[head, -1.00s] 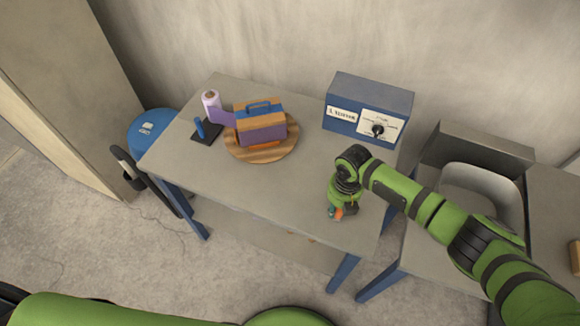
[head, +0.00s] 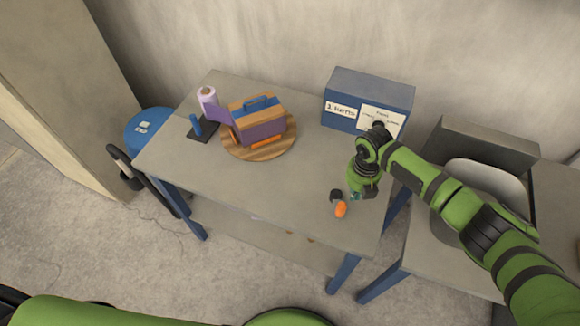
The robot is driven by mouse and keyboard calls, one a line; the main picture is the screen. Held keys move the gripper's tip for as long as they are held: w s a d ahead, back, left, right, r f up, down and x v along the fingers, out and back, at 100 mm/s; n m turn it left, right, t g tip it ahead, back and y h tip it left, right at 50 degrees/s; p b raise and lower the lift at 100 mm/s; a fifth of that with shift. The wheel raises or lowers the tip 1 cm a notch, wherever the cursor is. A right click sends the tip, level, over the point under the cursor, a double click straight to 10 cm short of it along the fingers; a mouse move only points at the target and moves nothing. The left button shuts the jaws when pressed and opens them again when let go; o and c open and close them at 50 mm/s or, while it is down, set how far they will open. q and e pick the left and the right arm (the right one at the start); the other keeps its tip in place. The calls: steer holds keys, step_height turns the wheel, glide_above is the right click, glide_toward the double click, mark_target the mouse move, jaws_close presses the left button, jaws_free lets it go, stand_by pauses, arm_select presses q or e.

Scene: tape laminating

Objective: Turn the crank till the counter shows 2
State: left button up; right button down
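A blue box (head: 339,124) stands at the table's back right. A white label (head: 341,110) and a white card (head: 378,121) are on its front; their text is too small to read surely. A dark knob shape at the card is partly covered by my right arm, and I cannot tell whether it is the crank. My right gripper (head: 361,190) hangs above the table's right end, in front of the blue box. Its fingers are too small to read. An orange thing (head: 341,209) lies by it, with a small dark thing (head: 336,195) beside. My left gripper is out of view.
A round wooden board (head: 233,149) carries a wood, blue and purple case (head: 262,131) with a blue handle. Purple film runs to it from a roll (head: 208,97). A blue post (head: 196,125) on a black base stands near. The table's front middle is clear.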

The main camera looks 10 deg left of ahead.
steer(key=shift+w+a+r, duration=0.1)
steer(key=shift+a, duration=0.05)
steer(key=shift+w+d+b, duration=0.15)
steer(key=shift+w+d, duration=0.15)
steer(key=shift+d, duration=0.5)
steer(key=shift+w+d+b, duration=0.15)
steer(key=shift+w+d, duration=0.15)
steer(key=shift+d, duration=0.5)
steer(key=shift+w+d+b, duration=0.25)
steer(key=shift+w+d, duration=0.05)
steer(key=shift+d, duration=0.45)
steer(key=shift+w+d+b, duration=0.25)
steer(key=shift+w+d, duration=0.05)
steer(key=shift+d, duration=0.45)
jaws_free()
steer(key=shift+r, duration=0.1)
